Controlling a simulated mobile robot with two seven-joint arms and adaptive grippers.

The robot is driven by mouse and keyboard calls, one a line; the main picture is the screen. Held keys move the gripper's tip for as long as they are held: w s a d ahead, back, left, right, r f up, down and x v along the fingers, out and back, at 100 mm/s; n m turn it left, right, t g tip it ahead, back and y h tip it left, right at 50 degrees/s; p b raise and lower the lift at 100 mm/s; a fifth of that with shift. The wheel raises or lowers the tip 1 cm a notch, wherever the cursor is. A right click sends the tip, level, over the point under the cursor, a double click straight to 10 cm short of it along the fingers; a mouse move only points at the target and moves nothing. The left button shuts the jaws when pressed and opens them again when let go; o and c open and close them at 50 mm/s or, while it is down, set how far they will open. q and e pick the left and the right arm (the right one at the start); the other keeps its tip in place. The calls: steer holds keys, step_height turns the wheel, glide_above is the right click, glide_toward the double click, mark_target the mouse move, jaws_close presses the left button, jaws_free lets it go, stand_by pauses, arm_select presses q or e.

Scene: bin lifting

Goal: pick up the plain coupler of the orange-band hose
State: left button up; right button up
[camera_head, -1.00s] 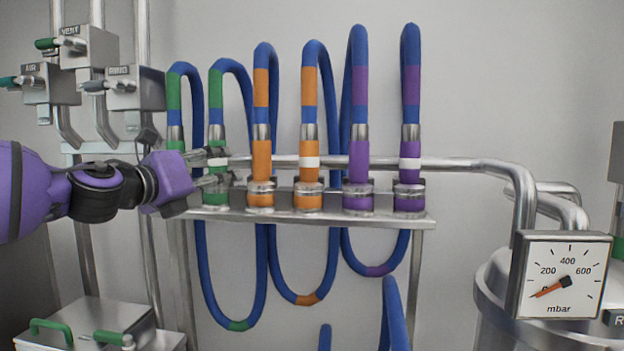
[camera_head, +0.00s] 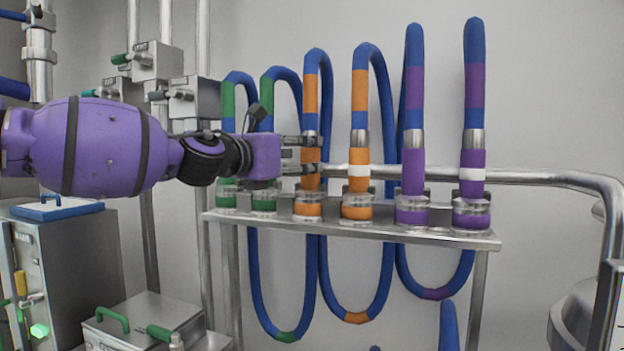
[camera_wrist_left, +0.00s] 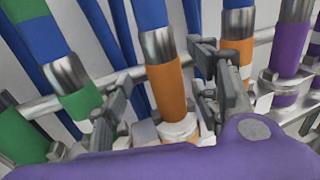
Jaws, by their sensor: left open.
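The plain orange coupler (camera_head: 311,183) of the orange-band hose (camera_head: 311,95) stands upright in its holder on the rack, with no white ring. In the left wrist view the plain coupler (camera_wrist_left: 166,90) shows between my open fingers. My left gripper (camera_head: 314,155) comes in from the left at its height, one finger crossing the coupler's upper part, the other lower. In the wrist view the gripper (camera_wrist_left: 160,105) is open, with no clear grip on the coupler. The white-ringed orange coupler (camera_head: 359,184) stands just to the right. My right gripper is not in view.
Green couplers (camera_head: 264,203) stand left, partly behind my gripper. Purple couplers (camera_head: 413,175) stand right. A steel shelf (camera_head: 380,233) holds them, with a horizontal pipe (camera_head: 540,178) behind. Hose loops hang below. Valve boxes (camera_head: 195,97) are at the left.

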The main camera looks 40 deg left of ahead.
mark_target(304, 158)
arm_select(q)
steer(key=shift+w+f, duration=0.4)
steer(key=shift+w, duration=0.15)
steer(key=shift+w+d+f+b, duration=0.15)
steer(key=shift+w+b, duration=0.4)
steer(key=shift+w, duration=0.45)
steer(key=shift+w+d, duration=0.1)
steer(key=shift+w, duration=0.45)
steer(key=shift+r, duration=0.4)
jaws_close()
